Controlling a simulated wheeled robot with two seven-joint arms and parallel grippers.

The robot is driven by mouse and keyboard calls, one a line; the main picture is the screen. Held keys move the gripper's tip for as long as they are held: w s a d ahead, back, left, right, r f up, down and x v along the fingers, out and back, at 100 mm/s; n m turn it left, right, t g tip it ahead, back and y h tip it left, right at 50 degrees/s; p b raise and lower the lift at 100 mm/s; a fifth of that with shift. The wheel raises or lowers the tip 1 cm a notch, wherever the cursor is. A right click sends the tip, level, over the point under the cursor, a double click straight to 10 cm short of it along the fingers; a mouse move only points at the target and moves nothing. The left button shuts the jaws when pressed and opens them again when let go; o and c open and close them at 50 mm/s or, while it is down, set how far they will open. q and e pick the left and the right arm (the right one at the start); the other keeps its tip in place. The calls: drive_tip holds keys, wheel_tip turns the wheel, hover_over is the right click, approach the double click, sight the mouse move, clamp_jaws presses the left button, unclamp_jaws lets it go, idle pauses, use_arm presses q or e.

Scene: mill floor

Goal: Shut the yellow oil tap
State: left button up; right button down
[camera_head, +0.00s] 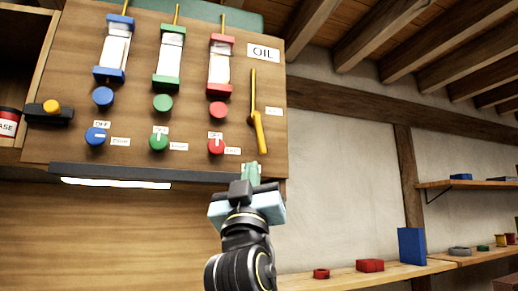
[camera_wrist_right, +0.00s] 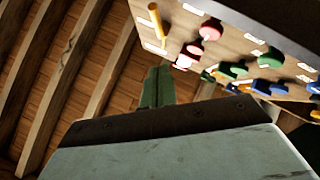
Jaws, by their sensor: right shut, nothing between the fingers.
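The yellow oil tap (camera_head: 259,130) is on the right side of the wooden panel, below a thin upright yellow pipe. Its lever hangs nearly straight down, with its lower end tilted a little to the right. Yellow also shows at the panel's edge in the right wrist view (camera_wrist_right: 157,22). My right gripper (camera_head: 251,170) is just below the lever's lower end in the picture. Its green fingers (camera_wrist_right: 157,86) are together and empty, and appear apart from the lever. My left gripper is not in view.
The panel (camera_head: 140,75) also carries blue, green and red sight glasses with knobs to the tap's left. A dark ledge (camera_head: 150,174) with a lamp runs under it. Shelves with small items, including a blue block (camera_head: 411,246), stand at the right.

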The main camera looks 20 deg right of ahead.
drive_tip(key=p, duration=0.4)
approach(260, 136)
wheel_tip(260, 136, up, 4)
drive_tip(key=shift+w+d+r+p, duration=0.1)
drive_tip(key=shift+w+d+p, duration=0.15)
drive_tip(key=shift+w, duration=0.35)
drive_tip(key=shift+w+d+p, duration=0.15)
drive_tip(key=shift+w+p, duration=0.05)
drive_tip(key=shift+w, duration=0.4)
drive_tip(key=shift+w+d+r+p, duration=0.1)
drive_tip(key=shift+w+d+p, duration=0.15)
drive_tip(key=shift+w, duration=0.35)
